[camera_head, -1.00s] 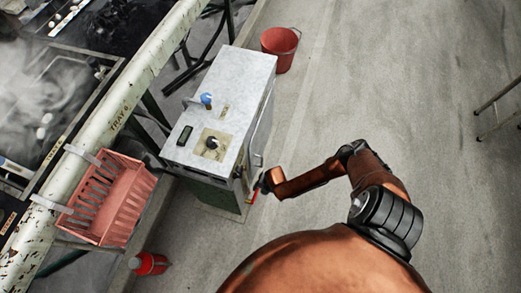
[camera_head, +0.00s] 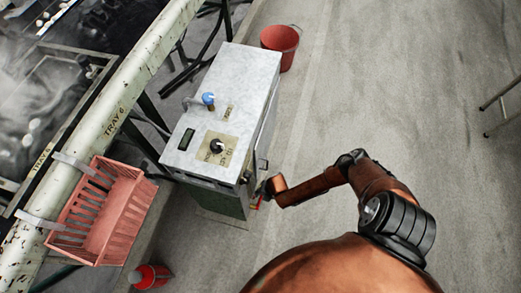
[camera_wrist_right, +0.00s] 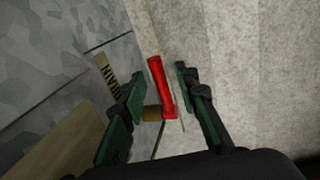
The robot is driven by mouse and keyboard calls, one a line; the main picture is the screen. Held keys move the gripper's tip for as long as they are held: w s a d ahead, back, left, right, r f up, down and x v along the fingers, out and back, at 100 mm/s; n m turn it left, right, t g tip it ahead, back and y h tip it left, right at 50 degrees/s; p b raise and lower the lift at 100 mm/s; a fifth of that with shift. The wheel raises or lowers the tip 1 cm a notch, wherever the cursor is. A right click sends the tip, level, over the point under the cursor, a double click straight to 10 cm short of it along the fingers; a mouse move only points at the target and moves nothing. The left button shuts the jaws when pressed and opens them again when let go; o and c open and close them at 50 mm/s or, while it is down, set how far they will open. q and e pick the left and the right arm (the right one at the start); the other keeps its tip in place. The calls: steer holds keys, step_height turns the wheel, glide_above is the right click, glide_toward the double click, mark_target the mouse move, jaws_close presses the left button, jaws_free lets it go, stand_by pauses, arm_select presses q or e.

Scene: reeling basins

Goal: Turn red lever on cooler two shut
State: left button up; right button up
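A grey metal cabinet (camera_head: 238,80), which appears to be the cooler, stands left of my right arm in the head view. Its red lever (camera_head: 258,203) shows small at the lower right side. In the right wrist view the red lever (camera_wrist_right: 157,82) sticks out from a brass-coloured fitting (camera_wrist_right: 152,114) beside the cabinet's side. My right gripper (camera_head: 264,188) is at the lever. In the right wrist view its dark green fingers (camera_wrist_right: 160,78) are open, one on each side of the lever, with visible gaps. My left gripper is not in view.
The cabinet top carries a blue knob (camera_head: 208,99) and a black dial (camera_head: 217,146). A pink basket (camera_head: 105,215) hangs from a worn pipe rail at left. A red bottle (camera_head: 150,276) and a red bucket (camera_head: 281,42) stand on the floor. The floor at right is mostly clear.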

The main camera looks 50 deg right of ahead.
steer(key=shift+c, duration=0.6)
jaws_close()
steer(key=shift+s+d, duration=0.1)
